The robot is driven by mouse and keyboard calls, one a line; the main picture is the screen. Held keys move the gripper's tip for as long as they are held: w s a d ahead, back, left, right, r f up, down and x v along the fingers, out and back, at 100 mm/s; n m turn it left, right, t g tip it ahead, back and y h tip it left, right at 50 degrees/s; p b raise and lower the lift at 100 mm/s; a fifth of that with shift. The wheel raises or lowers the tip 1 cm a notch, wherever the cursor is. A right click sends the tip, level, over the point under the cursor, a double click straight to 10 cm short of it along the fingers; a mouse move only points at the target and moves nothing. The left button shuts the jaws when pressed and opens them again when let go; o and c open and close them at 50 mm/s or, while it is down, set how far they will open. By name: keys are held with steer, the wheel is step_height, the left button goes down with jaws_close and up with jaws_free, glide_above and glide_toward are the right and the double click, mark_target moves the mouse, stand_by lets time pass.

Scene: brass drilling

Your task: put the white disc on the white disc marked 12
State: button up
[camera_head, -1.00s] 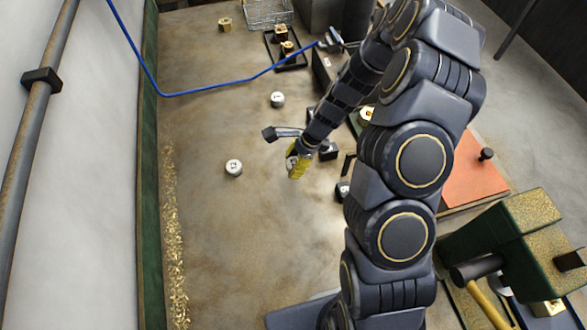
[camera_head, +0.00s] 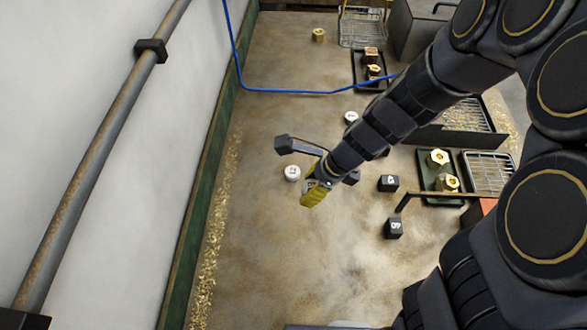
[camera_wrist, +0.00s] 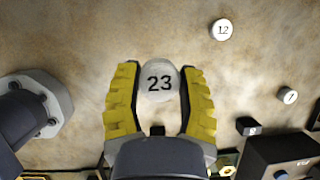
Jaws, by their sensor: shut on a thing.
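My gripper (camera_wrist: 160,98) is shut on a white disc marked 23 (camera_wrist: 159,80), held between its yellow fingers in the wrist view. In the head view my gripper (camera_head: 314,193) hangs over the bench, and the held disc is mostly hidden. The white disc marked 12 (camera_wrist: 222,29) lies on the bench, apart from the gripper, up and right of the held disc in the wrist view. In the head view this disc (camera_head: 293,172) sits just up and left of the fingers, with nothing on top.
Another white disc (camera_head: 351,117) lies farther back, near my arm. Black marked cubes (camera_head: 388,183) (camera_head: 394,228) stand to the right. A green tray (camera_head: 428,184) holds brass nuts. A blue cable (camera_head: 290,90) crosses the back. The bench front is clear.

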steer(key=w+a+f, duration=0.3)
steer(key=w+f, duration=0.1)
steer(key=w, duration=0.5)
glide_above(289, 170)
steer(key=f, duration=0.3)
steer(key=d+f, duration=0.1)
steer(key=f, duration=0.1)
steer(key=shift+s+f, duration=0.2)
steer(key=shift+s, duration=0.05)
steer(key=shift+w+a+f, duration=0.1)
steer(key=shift+w+f, duration=0.05)
steer(key=shift+f, duration=1.55)
steer(key=shift+f, duration=0.1)
steer(key=shift+f, duration=0.1)
steer(key=o, duration=0.9)
